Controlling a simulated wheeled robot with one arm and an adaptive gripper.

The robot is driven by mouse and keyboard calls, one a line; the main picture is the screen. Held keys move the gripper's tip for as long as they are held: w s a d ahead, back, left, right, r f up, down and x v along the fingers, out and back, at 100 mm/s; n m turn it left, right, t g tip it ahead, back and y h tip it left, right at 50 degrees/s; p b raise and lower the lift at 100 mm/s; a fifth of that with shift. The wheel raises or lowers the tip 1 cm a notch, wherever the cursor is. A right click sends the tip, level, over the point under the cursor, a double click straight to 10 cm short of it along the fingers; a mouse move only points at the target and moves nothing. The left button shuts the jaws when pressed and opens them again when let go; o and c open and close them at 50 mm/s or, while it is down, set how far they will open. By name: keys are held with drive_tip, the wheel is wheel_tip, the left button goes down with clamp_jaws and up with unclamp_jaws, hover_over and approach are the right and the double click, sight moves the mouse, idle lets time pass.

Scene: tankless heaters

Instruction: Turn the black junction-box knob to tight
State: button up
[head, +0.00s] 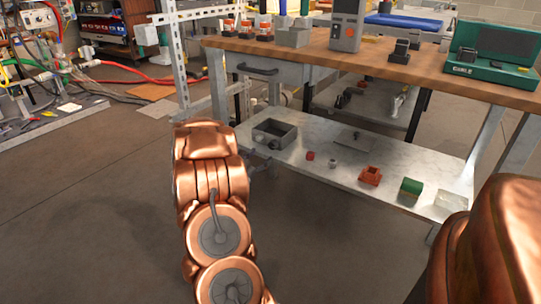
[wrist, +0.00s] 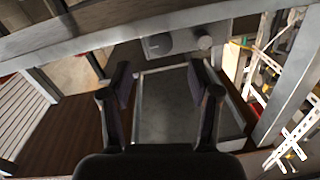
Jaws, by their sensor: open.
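In the head view, an open grey box (head: 274,134) sits on the bench's lower shelf, toward its left end. A small dark round knob (head: 274,144) shows on its near side; I cannot read its setting. My gripper (head: 262,158) is just in front of the box, mostly hidden behind my copper arm. In the wrist view, my gripper (wrist: 163,85) has its two dark fingers wide apart with nothing held between them. Beyond the fingertips, a dark grey part with a rounded knob-like piece (wrist: 204,42) shows, apart from the fingers.
The wooden bench top (head: 330,45) overhangs the lower metal shelf (head: 330,180). A red block (head: 371,175) and a green block (head: 411,187) lie further right. The floor at left is open.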

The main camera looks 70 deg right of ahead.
sight(272, 147)
drive_tip(key=shift+s+d+b, duration=0.2)
drive_tip(key=shift+d+b, duration=0.25)
drive_tip(key=shift+d, duration=0.8)
drive_tip(key=shift+s+d+b, duration=0.2)
drive_tip(key=shift+d+b, duration=0.3)
drive_tip(key=shift+d, duration=0.75)
drive_tip(key=shift+s+d+b, duration=0.2)
drive_tip(key=shift+d+b, duration=0.25)
drive_tip(key=shift+d, duration=0.8)
drive_tip(key=c, duration=1.2)
